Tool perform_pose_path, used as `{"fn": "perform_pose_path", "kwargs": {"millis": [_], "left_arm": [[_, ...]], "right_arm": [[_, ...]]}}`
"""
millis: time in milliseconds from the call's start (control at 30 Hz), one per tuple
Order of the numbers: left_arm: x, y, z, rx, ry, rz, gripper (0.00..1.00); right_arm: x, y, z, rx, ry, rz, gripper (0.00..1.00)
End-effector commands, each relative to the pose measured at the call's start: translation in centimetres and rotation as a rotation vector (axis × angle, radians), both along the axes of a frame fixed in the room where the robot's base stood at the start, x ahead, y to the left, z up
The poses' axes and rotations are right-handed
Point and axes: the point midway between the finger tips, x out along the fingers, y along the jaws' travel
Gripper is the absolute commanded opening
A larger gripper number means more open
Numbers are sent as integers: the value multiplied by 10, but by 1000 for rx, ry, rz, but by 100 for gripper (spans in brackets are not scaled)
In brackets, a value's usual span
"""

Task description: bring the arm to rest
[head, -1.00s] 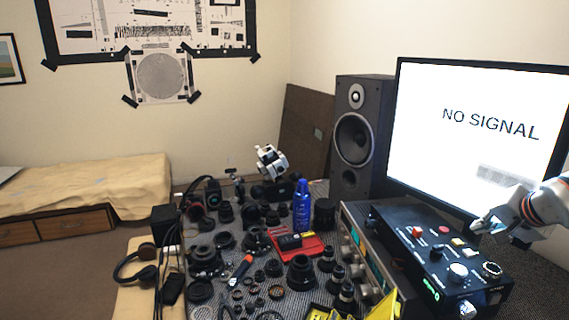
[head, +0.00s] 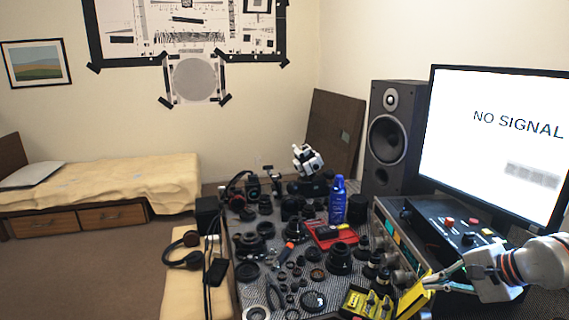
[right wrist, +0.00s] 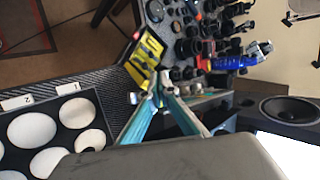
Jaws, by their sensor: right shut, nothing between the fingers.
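My right gripper (head: 432,281) comes in from the right edge of the head view. Its fingers are together and hold nothing. It hangs beside the yellow tool case (head: 368,304), near the front of the black control box (head: 446,222). In the right wrist view the gripper (right wrist: 152,88) points toward the cluttered table, and the yellow case (right wrist: 147,52) shows just beyond the fingertips. I cannot tell whether the fingers touch the case. My left gripper is not in view.
The table holds several black lens parts (head: 338,258), a blue bottle (head: 338,200), a red tray (head: 345,236) and a white instrument (head: 308,160). A speaker (head: 391,140) and a monitor (head: 492,135) stand at the right. A tray with white round wells (right wrist: 32,131) lies near the right wrist.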

Motion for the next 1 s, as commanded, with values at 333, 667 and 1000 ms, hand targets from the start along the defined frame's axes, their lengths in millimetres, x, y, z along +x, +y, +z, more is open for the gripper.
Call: {"fn": "perform_pose_path", "kwargs": {"millis": [333, 667, 1000], "left_arm": [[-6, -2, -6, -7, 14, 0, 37], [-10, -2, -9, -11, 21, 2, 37], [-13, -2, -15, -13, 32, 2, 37]], "right_arm": [[-64, 185, -25, 1163, 596, -288, 0], [-74, 180, -76, 2231, 1340, -978, 0], [-169, 141, -250, -1605, -969, 1033, 0]]}}
